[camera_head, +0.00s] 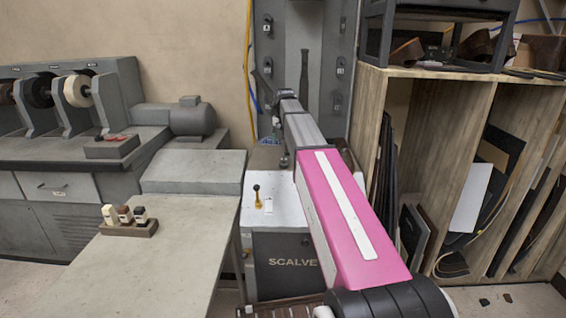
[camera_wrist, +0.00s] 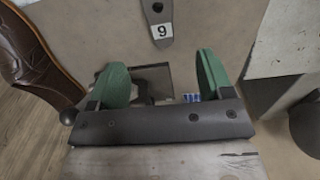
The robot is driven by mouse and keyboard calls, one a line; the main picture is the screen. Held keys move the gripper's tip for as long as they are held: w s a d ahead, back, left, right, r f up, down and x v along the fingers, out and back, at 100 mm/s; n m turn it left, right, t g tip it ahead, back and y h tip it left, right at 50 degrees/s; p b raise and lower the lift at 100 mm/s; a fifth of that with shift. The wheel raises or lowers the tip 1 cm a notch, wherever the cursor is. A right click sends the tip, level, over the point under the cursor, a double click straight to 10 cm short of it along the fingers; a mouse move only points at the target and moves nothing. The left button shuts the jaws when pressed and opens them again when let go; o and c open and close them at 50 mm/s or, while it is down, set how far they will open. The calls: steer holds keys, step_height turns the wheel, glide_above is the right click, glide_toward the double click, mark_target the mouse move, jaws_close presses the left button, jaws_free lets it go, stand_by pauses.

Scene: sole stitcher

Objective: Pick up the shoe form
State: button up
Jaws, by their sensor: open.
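My gripper (camera_wrist: 163,80) is open in the wrist view, with its two green finger pads apart and nothing held between them. A glossy brown, rounded piece (camera_wrist: 38,55) stands at the left edge, outside the left finger and partly out of view; it may be the shoe form, but I cannot be sure. A dark grey piece with a white number label (camera_wrist: 158,22) shows beyond the fingertips against a grey surface. Similar numbered dark pieces (camera_head: 339,67) line the upright grey panel in the head view. My arm reaches toward that panel and hides part of the machine below.
The machine marked SCALVE (camera_head: 285,262) stands below my arm. A grey workbench (camera_head: 180,245) with a small block holding several stamps (camera_head: 126,222) is at the left. A wooden shelf (camera_head: 470,110) with upright sheets stands close on the right.

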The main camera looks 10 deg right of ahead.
mark_target(284, 161)
steer(key=f, duration=1)
steer(key=shift+s+a+f, duration=0.1)
steer(key=shift+s+f, duration=0.1)
jaws_close()
steer(key=shift+r, duration=0.15)
steer(key=shift+r, duration=0.3)
steer(key=r, duration=0.2)
steer(key=s+r, duration=0.1)
steer(key=r, duration=0.1)
steer(key=shift+a, duration=0.35)
steer(key=s+a+r, duration=0.6)
steer(key=s+a, duration=0.1)
steer(key=a, duration=0.1)
